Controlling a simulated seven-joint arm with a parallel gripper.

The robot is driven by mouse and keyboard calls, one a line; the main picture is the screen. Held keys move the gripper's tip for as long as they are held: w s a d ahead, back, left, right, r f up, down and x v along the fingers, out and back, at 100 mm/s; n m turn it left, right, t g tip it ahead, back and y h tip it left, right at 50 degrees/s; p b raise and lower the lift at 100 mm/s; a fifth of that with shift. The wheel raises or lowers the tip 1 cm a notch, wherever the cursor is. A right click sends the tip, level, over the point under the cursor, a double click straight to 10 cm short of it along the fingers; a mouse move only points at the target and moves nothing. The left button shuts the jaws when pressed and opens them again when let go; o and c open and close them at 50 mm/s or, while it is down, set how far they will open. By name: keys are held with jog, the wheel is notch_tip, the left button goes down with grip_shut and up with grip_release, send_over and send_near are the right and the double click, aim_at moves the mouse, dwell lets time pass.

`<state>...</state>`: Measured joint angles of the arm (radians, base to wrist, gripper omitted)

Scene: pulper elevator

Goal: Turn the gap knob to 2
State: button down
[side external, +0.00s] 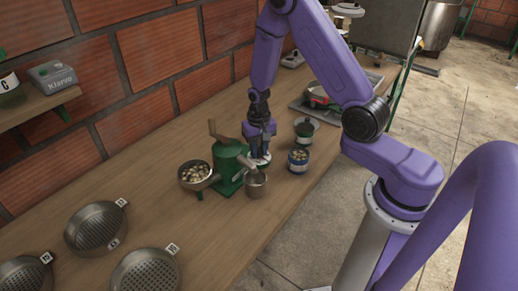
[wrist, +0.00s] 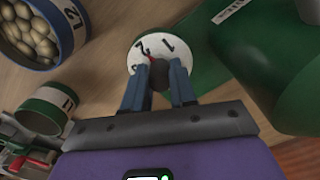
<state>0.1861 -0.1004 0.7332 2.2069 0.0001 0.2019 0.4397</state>
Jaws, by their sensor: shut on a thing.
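The green pulper (side external: 228,165) stands on the wooden bench in the side view, and its green body (wrist: 275,70) fills the right of the wrist view. A round white dial (wrist: 150,43) with black numerals, including a 1 and what looks like a 2, sits beside it. The dark gap knob (wrist: 159,76) stands at the dial's lower middle. My gripper (wrist: 159,72) has its blue fingers on both sides of the knob and is shut on it. In the side view my gripper (side external: 260,153) reaches down at the pulper's right side.
A bean-filled tin (side external: 298,160) and a green tin (side external: 304,130) stand to the right. A metal cup (side external: 256,184) is close in front, and a bowl of beans (side external: 196,175) is left of the pulper. Several sieves (side external: 95,228) lie at the front left.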

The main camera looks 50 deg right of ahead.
aim_at(259, 149)
jog(key=c, duration=0.9)
grip_release()
jog(key=shift+r, duration=0.15)
notch_tip(259, 149, up, 17)
jog(key=shift+r, duration=0.15)
jog(key=s+a+r+n, duration=0.3)
jog(key=s+a+n, duration=0.6)
jog(key=s+a, duration=0.1)
jog(key=s+n, duration=0.3)
jog(key=s, duration=0.2)
jog(key=s+n, duration=0.3)
jog(key=s, duration=0.2)
jog(key=s+n, duration=0.3)
jog(key=s, duration=0.3)
jog(key=shift+s+a+r+n, duration=0.1)
jog(key=shift+a+r+n, duration=0.1)
jog(key=shift+n, duration=0.1)
